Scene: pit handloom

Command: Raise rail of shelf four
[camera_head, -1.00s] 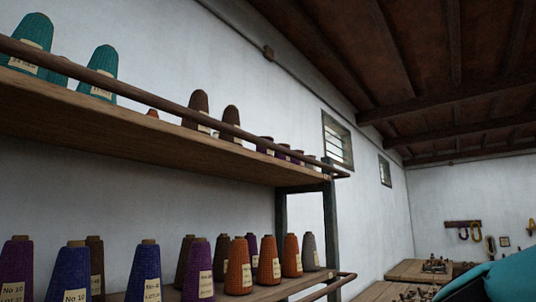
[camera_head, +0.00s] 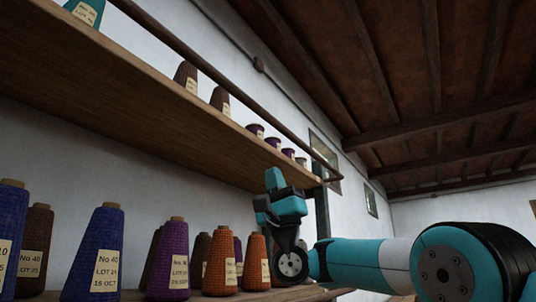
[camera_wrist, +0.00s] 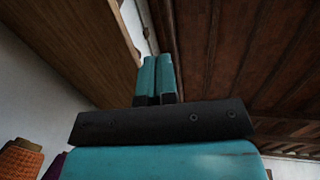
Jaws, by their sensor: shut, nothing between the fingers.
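A long brown rail (camera_head: 235,96) runs along the front of the upper wooden shelf (camera_head: 110,90), a little above its board, and bends in at its far end. I cannot tell from the pictures which shelf number this is. My gripper (camera_head: 272,180) points upward below the shelf's front edge, near its far end, apart from the rail. In the wrist view its two teal fingers (camera_wrist: 156,78) are shut together with nothing between them. The shelf's underside (camera_wrist: 75,50) shows at the upper left there.
Cones of blue (camera_head: 95,252), purple (camera_head: 174,262) and orange (camera_head: 221,268) yarn stand on the lower shelf, close to my gripper. Teal (camera_head: 88,10) and brown (camera_head: 186,75) cones stand on the upper shelf. Roof beams (camera_head: 440,128) are overhead; the space right of the rail looks clear.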

